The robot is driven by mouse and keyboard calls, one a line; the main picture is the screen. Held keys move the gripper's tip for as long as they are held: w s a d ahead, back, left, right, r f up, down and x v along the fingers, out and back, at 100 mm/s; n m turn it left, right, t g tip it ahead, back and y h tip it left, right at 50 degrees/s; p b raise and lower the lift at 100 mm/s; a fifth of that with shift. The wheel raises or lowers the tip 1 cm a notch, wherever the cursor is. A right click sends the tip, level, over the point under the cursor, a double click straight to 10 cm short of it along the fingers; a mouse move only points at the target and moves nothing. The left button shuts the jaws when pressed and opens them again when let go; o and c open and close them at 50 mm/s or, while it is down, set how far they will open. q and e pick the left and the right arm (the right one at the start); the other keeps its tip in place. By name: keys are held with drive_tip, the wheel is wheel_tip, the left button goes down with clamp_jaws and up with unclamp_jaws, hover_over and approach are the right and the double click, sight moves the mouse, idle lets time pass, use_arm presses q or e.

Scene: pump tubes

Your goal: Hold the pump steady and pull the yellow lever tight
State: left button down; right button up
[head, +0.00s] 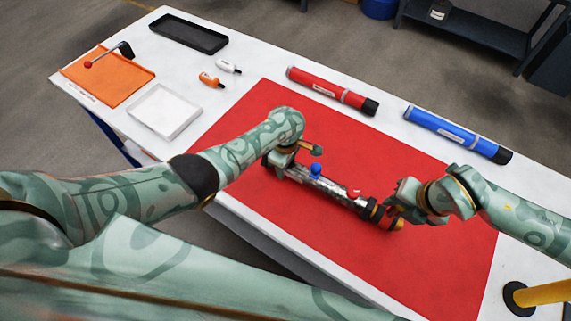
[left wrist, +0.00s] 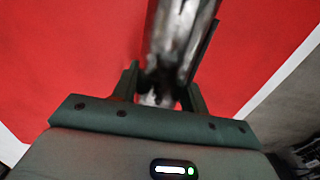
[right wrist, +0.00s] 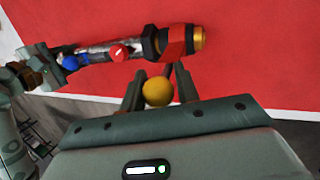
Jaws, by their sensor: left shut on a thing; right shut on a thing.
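The pump (head: 332,186) is a silver tube lying at a slant over the red mat (head: 425,265). It has a blue knob (head: 316,169), a red valve knob (head: 353,191) and a black, red and brass end (right wrist: 199,37). My left gripper (head: 277,161) is shut around the tube's far-left end, which shows blurred between its fingers in the left wrist view (left wrist: 160,95). My right gripper (head: 392,208) is beside the brass end. In the right wrist view it is shut on the yellow ball of the lever (right wrist: 158,91). The lever's shaft is mostly hidden.
A red tube (head: 325,88) and a blue tube (head: 450,129) lie behind the mat. A yellow tube (head: 545,293) is at the lower right. A black tray (head: 188,31), an orange tray (head: 115,90), a white tray (head: 164,110) and two small bottles (head: 210,80) are at the left.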

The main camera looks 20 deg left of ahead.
drive_tip(key=shift+s+d+f, duration=0.1)
drive_tip(key=shift+s+f, duration=0.1)
drive_tip(key=shift+s+f+t, duration=0.1)
drive_tip(key=shift+s+t, duration=0.5)
drive_tip(key=shift+t, duration=0.1)
drive_tip(key=shift+s+a+f, duration=0.2)
drive_tip(key=shift+s+f, duration=0.05)
drive_tip(key=shift+s, duration=0.35)
drive_tip(key=shift+a, duration=0.1)
